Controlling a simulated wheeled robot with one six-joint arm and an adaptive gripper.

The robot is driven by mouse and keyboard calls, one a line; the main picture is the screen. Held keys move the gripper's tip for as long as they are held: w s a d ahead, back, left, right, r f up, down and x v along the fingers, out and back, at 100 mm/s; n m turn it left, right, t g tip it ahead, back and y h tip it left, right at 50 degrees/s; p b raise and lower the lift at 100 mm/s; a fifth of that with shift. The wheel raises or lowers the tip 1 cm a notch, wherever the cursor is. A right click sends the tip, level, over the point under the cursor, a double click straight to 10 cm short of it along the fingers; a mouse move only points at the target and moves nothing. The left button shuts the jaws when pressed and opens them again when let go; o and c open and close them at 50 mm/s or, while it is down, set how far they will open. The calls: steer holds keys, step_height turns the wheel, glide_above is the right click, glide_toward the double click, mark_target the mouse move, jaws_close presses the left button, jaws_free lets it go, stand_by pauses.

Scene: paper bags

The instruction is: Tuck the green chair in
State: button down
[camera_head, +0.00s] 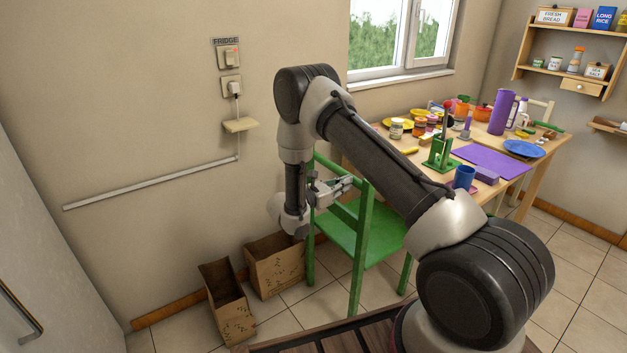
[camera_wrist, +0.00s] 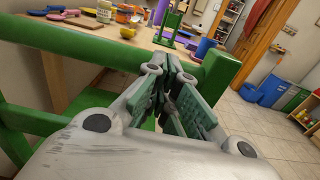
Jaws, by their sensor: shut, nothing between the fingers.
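The green chair (camera_head: 364,232) stands upright beside the near left side of the wooden table (camera_head: 405,160), its backrest toward my arm and its seat toward the table. My gripper (camera_head: 344,186) is at the chair's backrest, between its two uprights as seen in the head view. In the wrist view my gripper (camera_wrist: 178,82) is shut and empty, with its fingertips close to the backrest's green top rail (camera_wrist: 120,52). I cannot tell whether they touch it. Part of the chair is hidden behind my arm.
Two open paper bags (camera_head: 274,265) (camera_head: 228,301) stand on the floor by the wall, left of the chair. The tabletop holds a purple mat (camera_head: 492,161), a blue cup (camera_head: 464,177), a green stand (camera_head: 440,155) and several jars. Another pale chair (camera_head: 540,113) stands behind the table.

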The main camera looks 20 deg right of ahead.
steer(key=shift+x, duration=0.8)
